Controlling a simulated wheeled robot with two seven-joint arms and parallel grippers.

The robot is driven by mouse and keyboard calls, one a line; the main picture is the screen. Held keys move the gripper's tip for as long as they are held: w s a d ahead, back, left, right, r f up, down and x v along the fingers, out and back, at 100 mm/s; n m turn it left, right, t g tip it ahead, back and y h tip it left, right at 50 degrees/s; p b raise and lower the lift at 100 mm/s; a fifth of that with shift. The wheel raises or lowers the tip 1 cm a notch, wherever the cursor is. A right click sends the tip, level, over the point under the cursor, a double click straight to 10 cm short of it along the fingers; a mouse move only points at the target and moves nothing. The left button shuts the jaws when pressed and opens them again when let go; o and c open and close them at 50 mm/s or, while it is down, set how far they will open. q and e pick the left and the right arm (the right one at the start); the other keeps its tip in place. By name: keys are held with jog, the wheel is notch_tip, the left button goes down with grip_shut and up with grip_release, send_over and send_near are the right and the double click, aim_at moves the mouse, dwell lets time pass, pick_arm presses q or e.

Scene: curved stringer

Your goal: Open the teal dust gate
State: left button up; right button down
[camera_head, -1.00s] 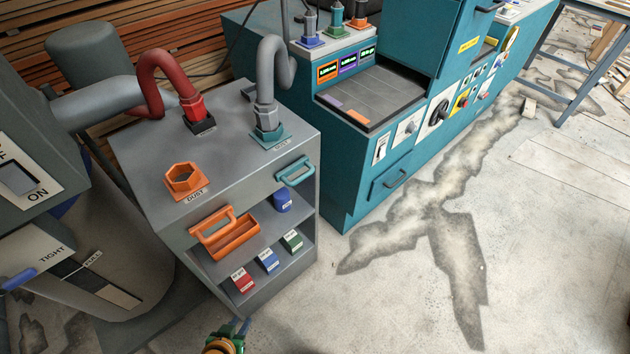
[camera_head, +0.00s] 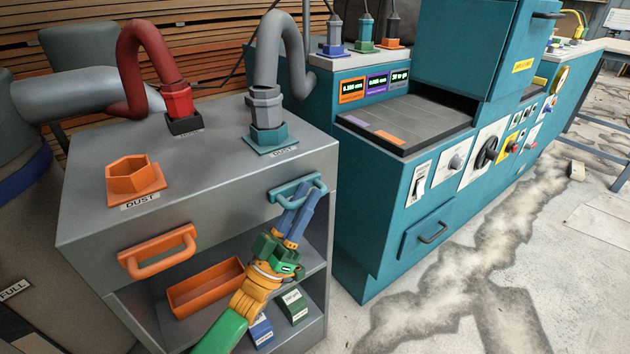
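The teal dust gate shows as a teal handle (camera_head: 294,188) on the upper right front of the grey cabinet (camera_head: 85,232), just below the teal dust port (camera_head: 270,142). My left gripper (camera_head: 307,190) comes up from below with its blue fingers at this handle, overlapping its right part. The fingers look close together. I cannot tell whether they are around the bar or only in front of it. My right gripper is not in view.
An orange handle (camera_head: 158,252) is on the cabinet's left front, above an orange bin (camera_head: 205,287) on the shelf. Blue and green boxes (camera_head: 294,305) stand below. A teal machine (camera_head: 370,235) stands close on the right. Cracked floor (camera_head: 440,320) is open in front.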

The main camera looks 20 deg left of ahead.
aim_at(313, 184)
pick_arm(q)
jog(key=shift+x, duration=1.65)
grip_shut()
